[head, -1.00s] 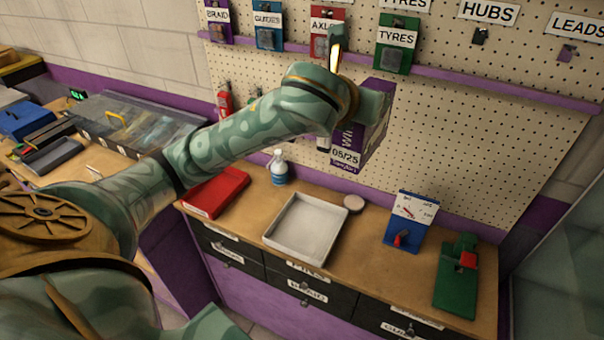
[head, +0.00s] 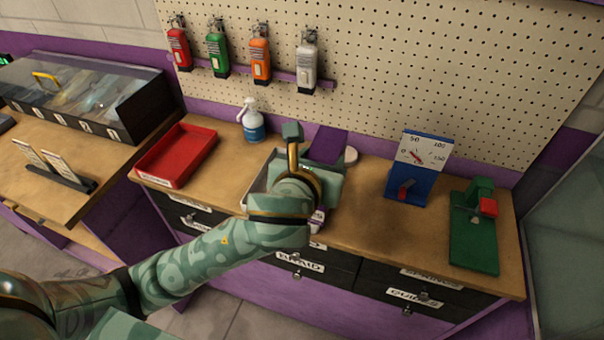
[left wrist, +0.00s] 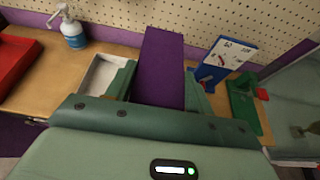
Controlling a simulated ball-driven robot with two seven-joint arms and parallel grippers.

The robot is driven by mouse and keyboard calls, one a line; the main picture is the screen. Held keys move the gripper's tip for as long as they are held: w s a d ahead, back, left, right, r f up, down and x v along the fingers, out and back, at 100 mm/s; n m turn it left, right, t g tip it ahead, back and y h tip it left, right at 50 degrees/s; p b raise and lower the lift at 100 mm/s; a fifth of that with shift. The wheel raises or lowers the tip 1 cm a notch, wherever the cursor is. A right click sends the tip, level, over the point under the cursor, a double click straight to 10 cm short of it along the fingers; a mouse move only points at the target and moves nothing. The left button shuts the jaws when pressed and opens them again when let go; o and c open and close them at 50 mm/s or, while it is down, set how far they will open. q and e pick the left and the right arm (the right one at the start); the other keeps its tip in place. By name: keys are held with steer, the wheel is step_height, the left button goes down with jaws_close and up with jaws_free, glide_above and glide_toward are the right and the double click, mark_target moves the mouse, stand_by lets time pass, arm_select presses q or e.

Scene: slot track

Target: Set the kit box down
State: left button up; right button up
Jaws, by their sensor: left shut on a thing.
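The purple kit box (head: 328,145) is in my left gripper (head: 318,172), mostly hidden behind the hand in the head view. In the left wrist view the kit box (left wrist: 163,68) stands between the two green fingers of my left gripper (left wrist: 160,92), which is shut on it. The white tray (head: 259,182) lies on the bench under and left of the hand, largely covered by it. In the left wrist view the tray (left wrist: 101,73) shows left of the box. I cannot tell whether the box touches anything below. My right gripper is not in view.
A red tray (head: 176,156) and a spray bottle (head: 253,124) stand to the left. A blue gauge stand (head: 411,180) and a green fixture (head: 474,236) stand to the right. A pale round disc (head: 351,155) lies behind the hand. Bench is clear before the gauge.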

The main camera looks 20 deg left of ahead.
arm_select(q)
steer(key=w+a+f+b, duration=0.3)
steer(key=w+f+b, duration=0.2)
steer(key=w+f, duration=0.3)
step_height(320, 180, down, 3)
steer(key=shift+a+r, duration=0.15)
steer(key=shift+a, duration=0.1)
steer(key=o, duration=1.3)
steer(key=shift+c, duration=0.2)
steer(key=shift+o, duration=1.4)
